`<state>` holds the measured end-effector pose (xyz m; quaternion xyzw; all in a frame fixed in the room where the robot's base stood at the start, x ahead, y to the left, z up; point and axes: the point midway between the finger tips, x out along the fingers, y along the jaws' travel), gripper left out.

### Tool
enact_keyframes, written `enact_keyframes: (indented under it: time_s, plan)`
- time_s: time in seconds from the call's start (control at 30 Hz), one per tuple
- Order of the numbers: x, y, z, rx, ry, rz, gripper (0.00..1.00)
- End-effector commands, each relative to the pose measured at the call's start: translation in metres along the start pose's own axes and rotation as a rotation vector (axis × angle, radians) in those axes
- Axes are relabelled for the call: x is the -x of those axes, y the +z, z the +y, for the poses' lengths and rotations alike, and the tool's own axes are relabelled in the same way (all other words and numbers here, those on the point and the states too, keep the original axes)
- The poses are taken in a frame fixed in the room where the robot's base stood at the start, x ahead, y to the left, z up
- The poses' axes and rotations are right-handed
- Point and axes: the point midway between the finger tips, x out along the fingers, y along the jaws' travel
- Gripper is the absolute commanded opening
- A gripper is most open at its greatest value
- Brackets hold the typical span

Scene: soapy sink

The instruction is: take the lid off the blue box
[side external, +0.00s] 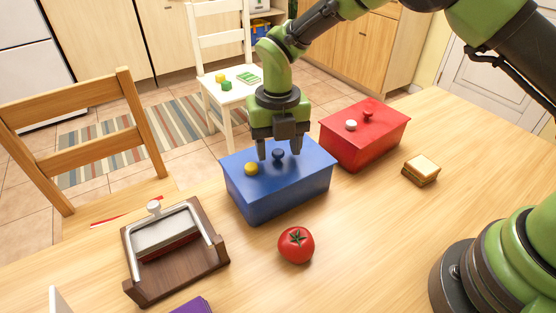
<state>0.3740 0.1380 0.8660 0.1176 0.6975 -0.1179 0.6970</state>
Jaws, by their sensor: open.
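The blue box (281,198) stands on the wooden table near the middle of the side external view. Its blue lid (305,165) is on top and carries a dark blue knob (278,154) and a yellow knob (251,169). My gripper (279,155) points down over the lid. Its two fingers are apart, one on each side of the dark knob in this view. I cannot tell whether the fingers touch the knob or the lid.
A red box (362,145) with a white and a red knob stands behind right. A tomato (296,245) lies in front. A sandwich (421,170) lies at right, and a wooden holder with a metal handle (172,265) at left.

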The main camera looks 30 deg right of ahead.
Motion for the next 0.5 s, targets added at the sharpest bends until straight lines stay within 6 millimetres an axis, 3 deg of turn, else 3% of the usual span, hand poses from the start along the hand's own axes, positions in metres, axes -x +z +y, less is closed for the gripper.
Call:
enact_keyframes:
  time_s: [0.3, 0.5]
  plan:
    - [-0.0076, -0.0001, 0.0001, 0.000, 0.000, -0.001, 0.54]
    - [-0.0073, 0.0000, 0.0001, 0.000, 0.000, -0.001, 0.08]
